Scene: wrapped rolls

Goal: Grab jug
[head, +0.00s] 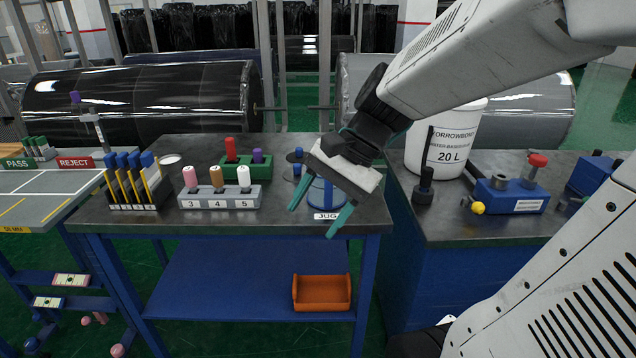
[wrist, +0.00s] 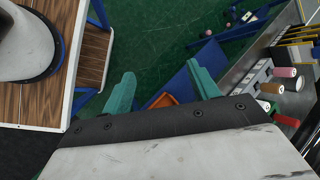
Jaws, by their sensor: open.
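The jug (head: 326,193), blue and grey, stands on the dark tabletop near its front right corner in the head view, behind a white JUG label (head: 326,216). My gripper hides most of it, so its handle and full outline cannot be made out. My gripper (head: 319,208) has two teal fingers spread apart with nothing between them. It hangs in front of and above the jug in the picture; the gap to it cannot be told. In the wrist view the open fingers (wrist: 162,88) point past the table toward the floor, and I cannot make out the jug there.
Left of the jug stand a grey peg block (head: 222,203) and a green block (head: 248,168). An orange bin (head: 322,292) sits on the lower blue shelf (head: 240,275). A white 20 L bucket (head: 446,145) and a blue fixture (head: 512,196) stand on the right bench.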

